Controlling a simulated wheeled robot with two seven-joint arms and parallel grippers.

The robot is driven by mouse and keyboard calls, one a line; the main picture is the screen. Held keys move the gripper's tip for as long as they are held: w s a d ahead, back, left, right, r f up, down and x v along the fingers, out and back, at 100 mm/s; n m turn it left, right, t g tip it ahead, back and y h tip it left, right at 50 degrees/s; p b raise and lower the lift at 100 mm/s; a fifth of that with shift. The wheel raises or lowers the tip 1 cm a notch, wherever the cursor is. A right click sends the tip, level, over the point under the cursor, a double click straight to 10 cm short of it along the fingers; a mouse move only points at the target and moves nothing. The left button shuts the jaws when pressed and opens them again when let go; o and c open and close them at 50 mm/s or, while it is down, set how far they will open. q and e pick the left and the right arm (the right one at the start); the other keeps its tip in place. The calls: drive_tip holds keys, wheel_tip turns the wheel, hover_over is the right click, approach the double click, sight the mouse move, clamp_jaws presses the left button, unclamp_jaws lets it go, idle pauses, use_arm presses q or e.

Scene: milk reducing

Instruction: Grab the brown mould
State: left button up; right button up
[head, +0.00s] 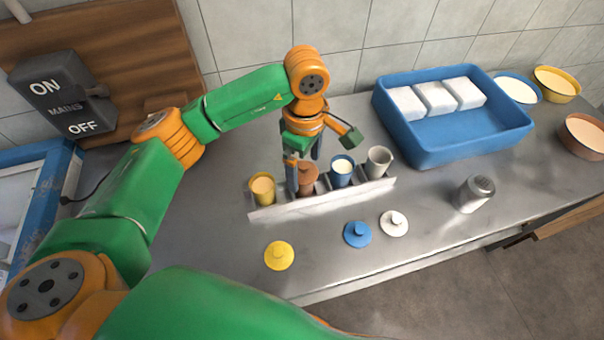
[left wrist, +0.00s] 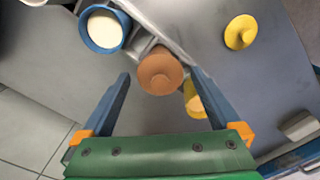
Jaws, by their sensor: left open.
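The brown mould (head: 309,179) stands in the grey rack (head: 325,203), between the yellow mould (head: 262,188) and the blue mould (head: 342,170). It has a round brown lid with a knob, seen from above in the left wrist view (left wrist: 160,74). My left gripper (head: 303,168) is open and points down at the brown mould. In the left wrist view, its two blue fingertips lie on either side of the brown lid; I cannot tell whether they touch it. The fingers partly hide the brown mould in the head view. My right gripper is not in view.
A grey mould (head: 379,161) stands at the rack's right end. Yellow (head: 279,255), blue (head: 357,234) and white (head: 394,222) lids lie in front. A metal shaker (head: 474,194) stands to the right, before a blue tray (head: 455,148) with white blocks. Bowls stand at far right.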

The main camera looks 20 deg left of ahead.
sight(303, 191)
use_arm(q)
wheel_tip(303, 191, down, 4)
drive_tip(key=shift+a+r+p, duration=0.1)
drive_tip(key=shift+p, duration=0.45)
drive_tip(key=c, duration=1.4)
